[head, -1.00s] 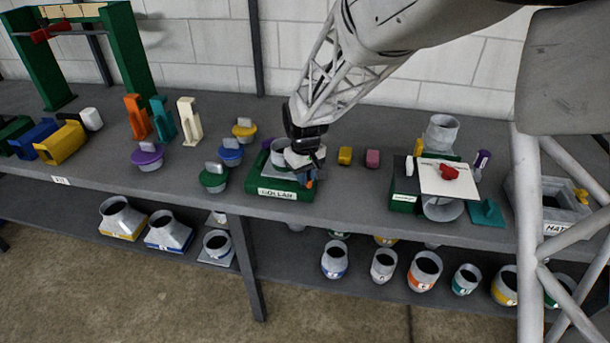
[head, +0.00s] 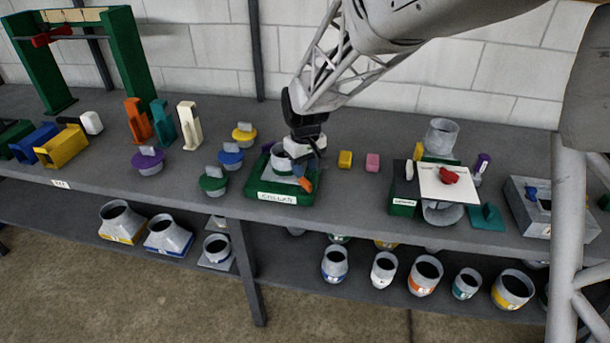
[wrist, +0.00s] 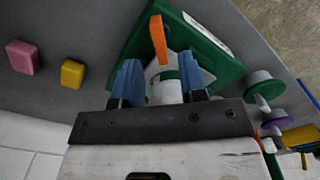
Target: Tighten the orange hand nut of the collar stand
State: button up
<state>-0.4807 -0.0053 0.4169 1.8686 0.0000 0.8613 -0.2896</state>
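The collar stand (head: 262,196) is a green block with a white "COLLAR" label and a grey round collar (head: 281,160) on it. It also shows in the wrist view (wrist: 128,46). The orange hand nut (wrist: 158,38) appears as an upright orange lever in the wrist view, beyond and between my fingertips. In the head view the orange part (head: 304,184) shows just below my gripper (head: 305,163). In the wrist view my gripper (wrist: 160,78) has its two blue fingers apart, with the grey collar seen between them and the nut not between the pads.
Yellow (head: 345,159) and pink (head: 372,162) blocks lie right of the stand. Green (head: 214,178), blue (head: 230,153) and yellow (head: 244,132) knobbed caps stand to its left. A white-plate fixture (head: 448,182) stands further right. Bare bench lies behind the blocks.

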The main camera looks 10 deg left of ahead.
aim_at(306, 180)
jog(key=shift+r, duration=1.7)
jog(key=shift+d+r, duration=0.1)
jog(key=shift+d, duration=0.1)
jog(key=s+d+r+m, duration=0.1)
jog(key=s+d+r, duration=0.25)
jog(key=d, duration=0.25)
jog(key=s+d+r+m+t, duration=0.1)
jog(key=s+d+r+m, duration=0.1)
jog(key=s+d+r, duration=0.3)
jog(key=s+d+r+m, duration=0.1)
jog(key=s+d, duration=0.2)
jog(key=d, duration=0.4)
jog(key=s+d+m, duration=0.2)
jog(key=s+d, duration=0.4)
jog(key=s, duration=0.3)
jog(key=s+d+m+t, duration=0.1)
jog(key=s+d+m, duration=0.2)
jog(key=s+d, duration=0.4)
jog(key=s, duration=0.3)
jog(key=shift+s+d+r+t, duration=0.15)
jog(key=shift+s+d+t, duration=0.15)
